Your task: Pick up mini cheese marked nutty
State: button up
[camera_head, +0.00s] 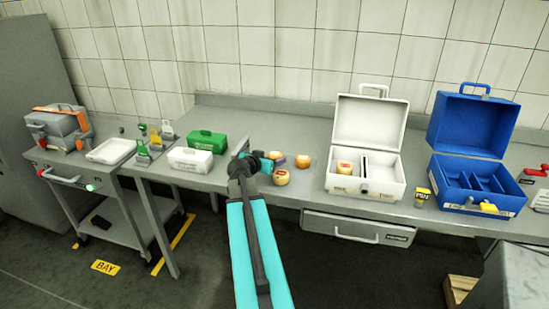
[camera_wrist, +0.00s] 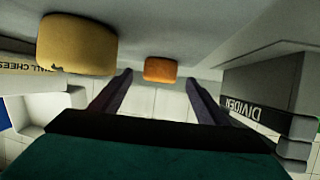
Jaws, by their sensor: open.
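Small round cheeses lie on the bench in the head view: an orange-topped one (camera_head: 275,156), another orange-topped one (camera_head: 302,160) and a yellower one (camera_head: 281,178) in front. A further cheese (camera_head: 344,168) sits inside the open white case (camera_head: 368,187). No marking reading nutty is legible. My gripper (camera_head: 264,163) is at the left of the bench cheeses in the head view. In the wrist view, my gripper (camera_wrist: 158,80) is open and empty. An orange cheese (camera_wrist: 162,70) shows beyond and between its fingertips, and a larger yellow cheese (camera_wrist: 77,44) shows at left.
A white box (camera_head: 190,160) and a green box (camera_head: 207,141) stand left of my gripper. The wrist view shows a grey part labelled DIVIDER (camera_wrist: 255,110) at right.

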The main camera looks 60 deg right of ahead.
aim_at(272, 156)
dwell(0.3)
jog(key=shift+p+x, duration=1)
jog(key=shift+x, duration=1.6)
jog(key=c, duration=1.2)
jog(key=shift+r, duration=0.15)
jog(key=shift+r+b, duration=0.8)
jog(key=shift+r, duration=4.1)
